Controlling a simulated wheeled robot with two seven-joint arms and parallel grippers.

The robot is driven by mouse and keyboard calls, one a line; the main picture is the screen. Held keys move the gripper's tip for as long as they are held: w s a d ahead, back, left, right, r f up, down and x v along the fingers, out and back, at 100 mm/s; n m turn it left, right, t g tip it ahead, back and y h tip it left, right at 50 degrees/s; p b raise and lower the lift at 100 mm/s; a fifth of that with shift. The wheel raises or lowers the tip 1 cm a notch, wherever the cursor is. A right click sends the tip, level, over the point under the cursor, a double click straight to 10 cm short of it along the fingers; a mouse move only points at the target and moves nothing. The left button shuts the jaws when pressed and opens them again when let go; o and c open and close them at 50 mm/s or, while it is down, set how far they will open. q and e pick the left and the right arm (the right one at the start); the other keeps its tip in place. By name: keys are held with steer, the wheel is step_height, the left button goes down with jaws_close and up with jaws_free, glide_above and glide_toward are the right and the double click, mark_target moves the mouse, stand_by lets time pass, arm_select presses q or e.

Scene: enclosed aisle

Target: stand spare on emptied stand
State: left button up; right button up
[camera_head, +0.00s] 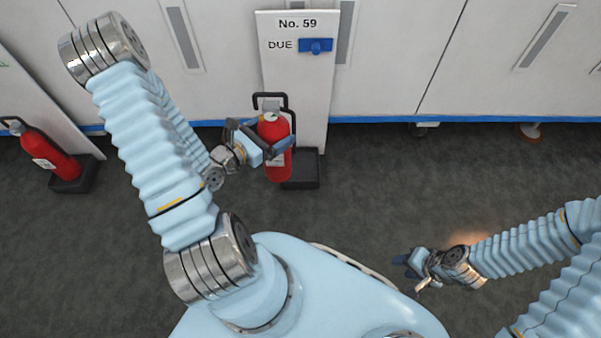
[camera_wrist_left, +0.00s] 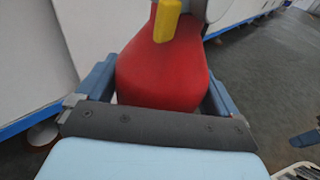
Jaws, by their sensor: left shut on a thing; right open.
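A red fire extinguisher (camera_head: 274,128) with a black handle is upright in front of the white "No. 59" panel (camera_head: 309,85). My left gripper (camera_head: 264,140) is shut around its body. In the left wrist view the red body (camera_wrist_left: 163,75) fills the space between the blue fingers, with a yellow part above it. The black stand base (camera_head: 304,172) at the panel's foot is bare on its right. The extinguisher's lower end overlaps the base's left side in the picture; I cannot tell whether they touch. My right gripper (camera_head: 409,262) is open and empty over the floor.
A second red extinguisher (camera_head: 48,154) is on its own black base (camera_head: 77,176) by another white panel at the left. A blue tag (camera_head: 316,46) is on the No. 59 panel. White cabinets with a blue bottom strip line the back. The grey floor right of the stand is clear.

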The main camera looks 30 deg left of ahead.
arm_select(q)
steer(key=shift+s+a+f, duration=0.35)
steer(key=shift+s+a, duration=0.05)
steer(key=shift+a, duration=0.1)
steer(key=shift+a+f+b, duration=0.15)
steer(key=shift+b, duration=0.35)
steer(key=w+d+f+b, duration=0.2)
steer(key=w+f+b, duration=0.3)
steer(key=w+f, duration=0.7)
steer(key=shift+w+f+y, duration=0.25)
steer(key=shift+w+y, duration=0.15)
steer(key=shift+w, duration=0.2)
arm_select(e)
step_height(320, 180, down, 7)
steer(key=shift+w, duration=0.1)
arm_select(q)
steer(key=o, duration=1.7)
steer(key=shift+s+f+n, duration=0.1)
steer(key=shift+f+n, duration=0.15)
steer(key=shift+n, duration=0.05)
